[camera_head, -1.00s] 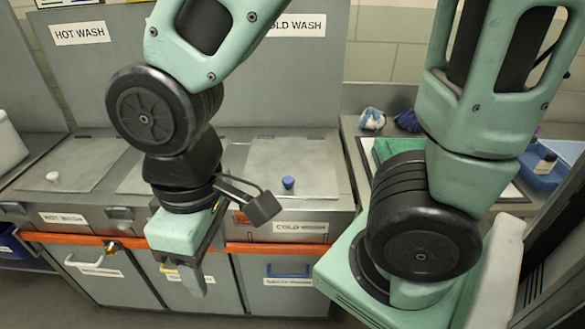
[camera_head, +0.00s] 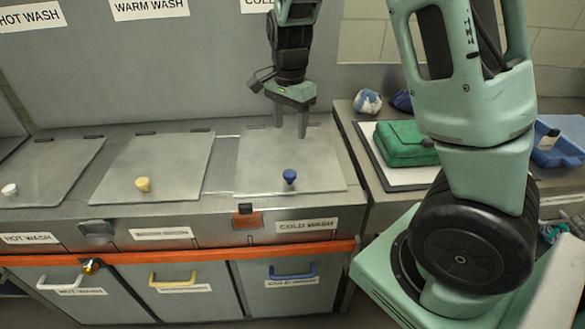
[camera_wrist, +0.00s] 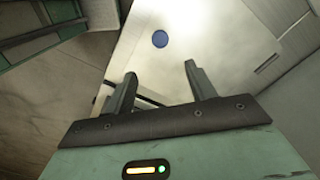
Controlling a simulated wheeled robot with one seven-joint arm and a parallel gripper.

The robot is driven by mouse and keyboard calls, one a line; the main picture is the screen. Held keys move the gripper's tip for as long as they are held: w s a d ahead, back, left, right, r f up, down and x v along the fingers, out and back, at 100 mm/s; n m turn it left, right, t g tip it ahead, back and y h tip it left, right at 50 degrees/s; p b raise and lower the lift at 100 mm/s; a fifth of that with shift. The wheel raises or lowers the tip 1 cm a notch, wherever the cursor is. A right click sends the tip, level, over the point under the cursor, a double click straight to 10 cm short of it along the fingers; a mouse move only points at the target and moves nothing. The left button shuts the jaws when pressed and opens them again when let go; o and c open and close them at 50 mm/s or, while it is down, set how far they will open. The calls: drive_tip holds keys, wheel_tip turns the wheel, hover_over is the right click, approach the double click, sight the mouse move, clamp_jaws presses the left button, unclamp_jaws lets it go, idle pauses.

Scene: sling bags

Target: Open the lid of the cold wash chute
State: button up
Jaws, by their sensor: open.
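The cold wash chute lid (camera_head: 262,178) is a flat grey panel lying shut on the counter at the right of the row, above a "COLD WASH" label (camera_head: 307,226). A blue knob (camera_head: 290,176) stands near its front edge. My gripper (camera_head: 291,132) points down over the back part of the lid, behind the knob, with its fingers apart and empty. In the wrist view the gripper (camera_wrist: 157,82) shows two spread fingers, and the blue knob (camera_wrist: 160,39) is beyond them, apart from both.
The warm wash lid (camera_head: 172,160) with a yellow knob and the hot wash lid (camera_head: 55,160) with a white knob lie shut to the left. An orange rail (camera_head: 180,256) runs along the front. A green folded item (camera_head: 405,143) and a blue tray (camera_head: 562,140) are at the right.

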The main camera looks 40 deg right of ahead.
sight(290, 173)
wheel_tip(290, 173, down, 14)
drive_tip(key=shift+a+f, duration=0.1)
drive_tip(key=shift+f, duration=0.05)
idle(0.3)
